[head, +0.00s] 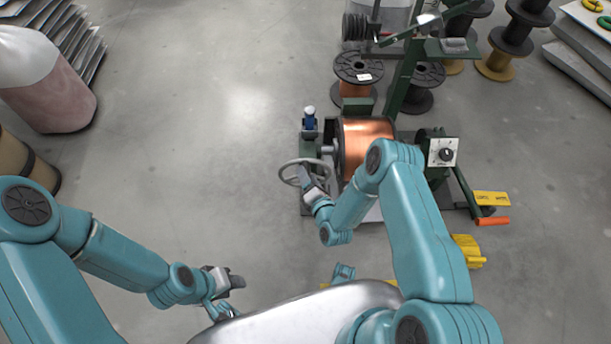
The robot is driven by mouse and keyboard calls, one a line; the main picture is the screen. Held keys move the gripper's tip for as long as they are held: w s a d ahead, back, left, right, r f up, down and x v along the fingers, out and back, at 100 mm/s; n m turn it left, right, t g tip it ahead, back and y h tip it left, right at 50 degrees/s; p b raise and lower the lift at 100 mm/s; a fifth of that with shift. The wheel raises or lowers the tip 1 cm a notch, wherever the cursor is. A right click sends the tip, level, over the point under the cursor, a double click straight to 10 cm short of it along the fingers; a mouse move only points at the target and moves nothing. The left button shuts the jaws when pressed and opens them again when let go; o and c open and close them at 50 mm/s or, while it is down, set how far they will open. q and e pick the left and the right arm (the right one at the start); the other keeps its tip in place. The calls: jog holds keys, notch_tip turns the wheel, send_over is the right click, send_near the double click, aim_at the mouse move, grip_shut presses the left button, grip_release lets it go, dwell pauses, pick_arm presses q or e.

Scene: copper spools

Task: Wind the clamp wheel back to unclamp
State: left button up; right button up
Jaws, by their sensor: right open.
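The clamp wheel (286,180) is a grey ring-shaped handwheel on the left side of a dark green winding stand. A copper spool (366,137) sits in the stand behind it, partly hidden by my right arm. My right gripper (306,174) is at the wheel, over its right part; its fingers are small here, and I cannot tell whether they touch the rim. It is open. My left gripper (236,282) is low and to the left, well away from the wheel, above the floor; its finger gap cannot be made out.
A control box with a black knob (446,154) and an orange-handled lever (492,221) are on the stand's right side. A blue-topped part (310,121) stands behind the wheel. More spools (358,68) stand at the back. The floor left of the stand is clear.

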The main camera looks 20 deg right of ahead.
jog(key=shift+x, duration=0.95)
grip_shut()
